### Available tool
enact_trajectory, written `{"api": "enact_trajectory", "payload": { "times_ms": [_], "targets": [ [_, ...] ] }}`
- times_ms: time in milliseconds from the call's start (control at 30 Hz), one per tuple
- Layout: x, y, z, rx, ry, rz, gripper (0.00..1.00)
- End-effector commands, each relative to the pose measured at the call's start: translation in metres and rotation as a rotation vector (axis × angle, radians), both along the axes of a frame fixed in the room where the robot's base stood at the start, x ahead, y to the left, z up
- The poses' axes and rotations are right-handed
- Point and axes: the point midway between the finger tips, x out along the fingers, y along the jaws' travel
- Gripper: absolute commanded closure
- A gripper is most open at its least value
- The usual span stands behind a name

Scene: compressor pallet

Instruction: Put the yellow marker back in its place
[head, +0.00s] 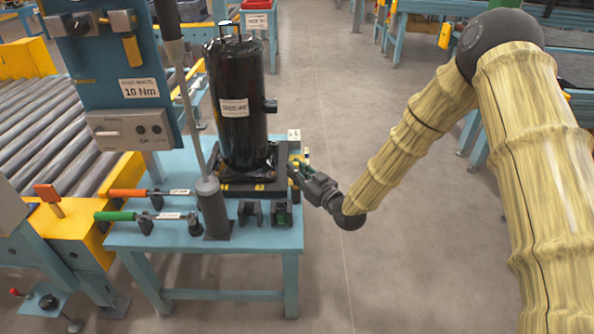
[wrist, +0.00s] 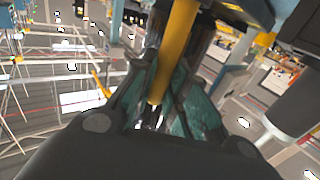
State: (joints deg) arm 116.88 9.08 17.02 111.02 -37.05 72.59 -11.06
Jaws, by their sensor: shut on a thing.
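The yellow marker (wrist: 177,45) stands out as a yellow bar between the teal finger pads in the wrist view. My gripper (wrist: 172,85) is shut on it. In the head view my gripper (head: 294,170) is at the right edge of the blue bench, beside the base of the black compressor (head: 238,125). A small yellow part of the marker shows near the fingertips there, but most of it is hidden. Two small dark holders (head: 250,212) and (head: 282,214) stand at the bench's front right; I cannot tell whether either is the marker's place.
The blue bench (head: 262,240) also carries an orange-handled tool (head: 128,193), a green-handled tool (head: 116,216) and a dark grey cylinder (head: 213,210). A blue panel (head: 105,60) rises behind at left, beside the roller conveyor (head: 55,130). The floor right of the bench is clear.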

Motion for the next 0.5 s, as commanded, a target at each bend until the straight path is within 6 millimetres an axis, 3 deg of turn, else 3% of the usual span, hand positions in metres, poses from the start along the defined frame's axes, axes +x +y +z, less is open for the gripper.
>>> {"api": "enact_trajectory", "payload": {
  "times_ms": [500],
  "targets": [
    [0.0001, 0.0001, -0.0084, 0.0, 0.0, 0.0, 1.0]
  ]
}}
